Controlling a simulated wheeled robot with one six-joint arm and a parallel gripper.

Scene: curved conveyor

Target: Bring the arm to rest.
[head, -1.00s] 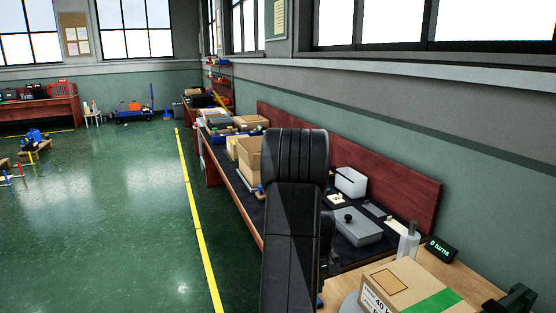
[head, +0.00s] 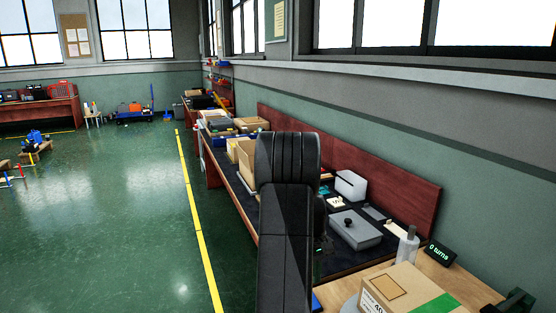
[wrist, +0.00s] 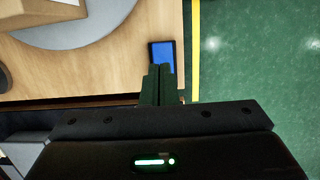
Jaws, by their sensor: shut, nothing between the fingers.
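My gripper (wrist: 158,84) shows in the wrist view, with its two fingers shut together and nothing between them. It points at the edge of a wooden table (wrist: 105,75), near a small blue object (wrist: 163,55) lying there; whether the fingertips touch it I cannot tell. In the head view my dark arm (head: 287,200) stands upright in the middle and hides part of the bench behind it.
A cardboard box (head: 410,285) with green tape sits on a grey disc (wrist: 75,28). A display (head: 442,252) reads "0 turns". A grey lidded box (head: 355,230) and a bottle (head: 408,245) stand nearby. Open green floor (head: 120,220) lies to the left, past a yellow line (head: 198,240).

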